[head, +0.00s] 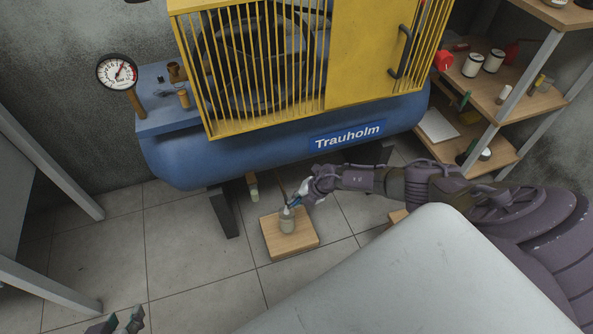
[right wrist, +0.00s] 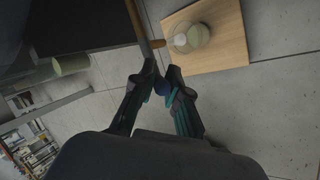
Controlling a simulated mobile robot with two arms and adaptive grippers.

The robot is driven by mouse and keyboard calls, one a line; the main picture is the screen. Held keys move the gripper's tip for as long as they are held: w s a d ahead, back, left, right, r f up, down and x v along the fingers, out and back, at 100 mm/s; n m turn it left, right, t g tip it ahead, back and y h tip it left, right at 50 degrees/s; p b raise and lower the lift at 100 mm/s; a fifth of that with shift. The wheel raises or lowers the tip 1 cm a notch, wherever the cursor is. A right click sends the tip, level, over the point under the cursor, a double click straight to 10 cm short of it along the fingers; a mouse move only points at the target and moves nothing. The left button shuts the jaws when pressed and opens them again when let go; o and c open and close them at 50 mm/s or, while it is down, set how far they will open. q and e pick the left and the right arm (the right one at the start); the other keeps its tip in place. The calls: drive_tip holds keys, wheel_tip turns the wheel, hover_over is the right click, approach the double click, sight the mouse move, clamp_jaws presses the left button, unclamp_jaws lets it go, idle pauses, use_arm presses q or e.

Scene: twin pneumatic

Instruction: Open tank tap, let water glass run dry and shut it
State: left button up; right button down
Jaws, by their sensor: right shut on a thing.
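The blue tank (head: 230,150) of the compressor carries a "Trauholm" label. My right gripper (head: 296,200) is below it, with its fingertips close above a glass (head: 287,222). A brownish spout (right wrist: 157,43) beside the fingertips points toward the glass (right wrist: 189,38). The glass stands upright on a wooden board (head: 293,246) and looks cloudy; its water level and any flow cannot be made out. My left gripper (head: 122,322) is open and empty at the bottom left.
A yellow cage (head: 370,50) tops the tank. A pressure gauge (head: 117,72) stands at left. Wooden shelves (head: 520,110) are at right. A pale grey surface (head: 425,280) fills the lower right. Floor left of the board is clear.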

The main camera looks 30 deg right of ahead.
drive_tip(key=c, duration=1.2)
unclamp_jaws()
drive_tip(key=v, duration=1.2)
